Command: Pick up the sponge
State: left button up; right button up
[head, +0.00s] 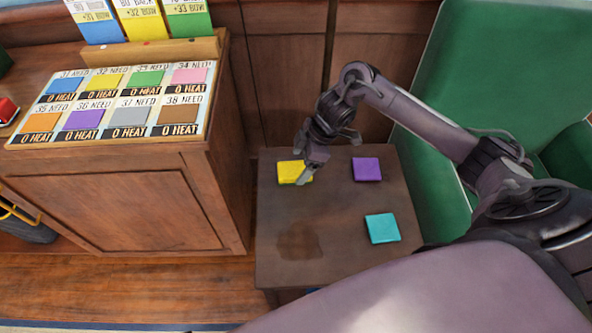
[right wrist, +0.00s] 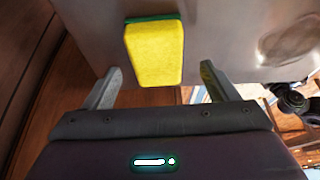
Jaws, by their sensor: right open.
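The yellow sponge (head: 289,172) lies near the back left of the small dark table (head: 335,265). In the right wrist view the sponge (right wrist: 153,52) shows a yellow face and a green edge. My right gripper (head: 309,176) is at the sponge's right side in the head view, covering part of it. In the right wrist view its open fingers (right wrist: 160,75) appear on either side of the sponge, with gaps to both. I cannot tell how far the fingertips are from it. My left gripper is not in view.
A purple square (head: 366,169) and a teal square (head: 382,228) lie on the same table, to the right. A wooden cabinet (head: 115,215) with a board of coloured squares (head: 120,100) stands at left. A green armchair (head: 480,75) is at right. The table's front left is clear.

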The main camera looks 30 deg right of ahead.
aim_at(297, 168)
jog(key=x, duration=0.3)
jog(key=shift+d, duration=0.25)
jog(key=shift+w+a+f, duration=0.15)
jog(key=shift+f, duration=0.15)
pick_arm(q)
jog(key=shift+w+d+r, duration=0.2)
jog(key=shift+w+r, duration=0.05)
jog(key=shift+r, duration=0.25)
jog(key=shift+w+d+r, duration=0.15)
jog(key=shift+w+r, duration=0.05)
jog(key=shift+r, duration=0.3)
pick_arm(e)
jog(key=c, duration=1.1)
jog(key=shift+o, duration=0.2)
jog(key=shift+r, duration=0.15)
